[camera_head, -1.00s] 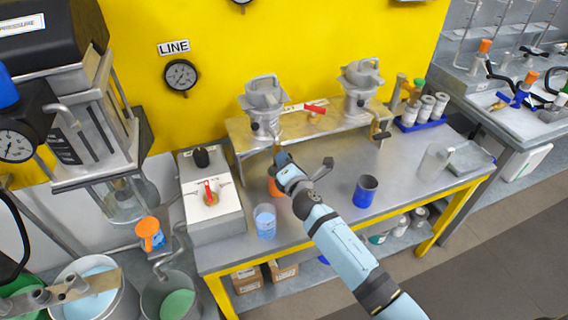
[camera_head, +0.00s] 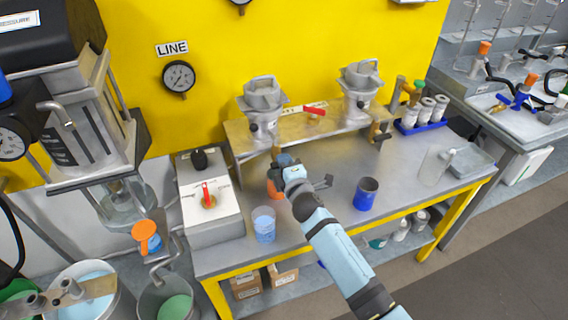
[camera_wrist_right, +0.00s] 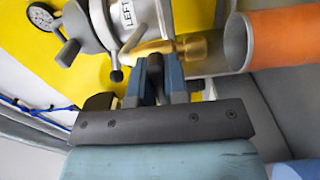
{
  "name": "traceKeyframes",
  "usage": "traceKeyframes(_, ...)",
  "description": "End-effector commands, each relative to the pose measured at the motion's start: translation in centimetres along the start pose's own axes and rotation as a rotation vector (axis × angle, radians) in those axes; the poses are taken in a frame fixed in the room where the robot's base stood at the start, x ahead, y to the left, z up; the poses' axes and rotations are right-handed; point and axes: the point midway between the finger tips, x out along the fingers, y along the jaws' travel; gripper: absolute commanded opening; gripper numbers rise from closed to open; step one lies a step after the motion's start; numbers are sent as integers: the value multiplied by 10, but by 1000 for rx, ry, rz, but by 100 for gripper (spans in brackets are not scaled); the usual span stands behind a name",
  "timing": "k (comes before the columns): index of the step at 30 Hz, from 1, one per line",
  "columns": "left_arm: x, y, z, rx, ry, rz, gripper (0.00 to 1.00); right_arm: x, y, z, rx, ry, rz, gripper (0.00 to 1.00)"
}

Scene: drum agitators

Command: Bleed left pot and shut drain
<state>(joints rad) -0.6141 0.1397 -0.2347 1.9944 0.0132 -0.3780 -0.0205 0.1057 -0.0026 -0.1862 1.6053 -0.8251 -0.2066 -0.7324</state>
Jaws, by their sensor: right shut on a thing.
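The left pot (camera_head: 264,110) stands on the brass-coloured rack; its "LEFT" label shows in the right wrist view (camera_wrist_right: 127,17). Its brass drain (camera_wrist_right: 188,47) shows in the wrist view, beside the mouth of an orange cup (camera_wrist_right: 287,38). In the head view, the orange cup (camera_head: 273,188) is partly hidden by my right gripper (camera_head: 284,158). My right gripper (camera_wrist_right: 164,66) is shut on the left drain's handle, which its fingers mostly hide. The drain's exact position and any flow are not clear. My left gripper is out of view.
A second pot (camera_head: 360,92) stands at the rack's right, with a red-handled valve (camera_head: 314,110) between the pots. A clear cup of blue liquid (camera_head: 263,226) and a blue cup (camera_head: 365,196) stand near the bench front. A control box (camera_head: 212,216) is at the left.

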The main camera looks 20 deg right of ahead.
Motion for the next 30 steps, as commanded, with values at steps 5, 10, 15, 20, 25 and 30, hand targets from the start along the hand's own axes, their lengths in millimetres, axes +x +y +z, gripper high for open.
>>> traceKeyframes(5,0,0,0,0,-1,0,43,0,-1,0,11,1,-2,0)
traceKeyframes(10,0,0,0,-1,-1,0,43,0,-1,0,11,1,-2,0)
traceKeyframes(15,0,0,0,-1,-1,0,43,0,-1,0,11,0,-2,34)
traceKeyframes(20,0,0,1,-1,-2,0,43,0,-1,0,10,0,-1,39)
traceKeyframes(25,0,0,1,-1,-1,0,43,-2,-1,0,9,0,-1,39)
traceKeyframes(30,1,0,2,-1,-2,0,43,-21,-2,0,8,0,-1,39)
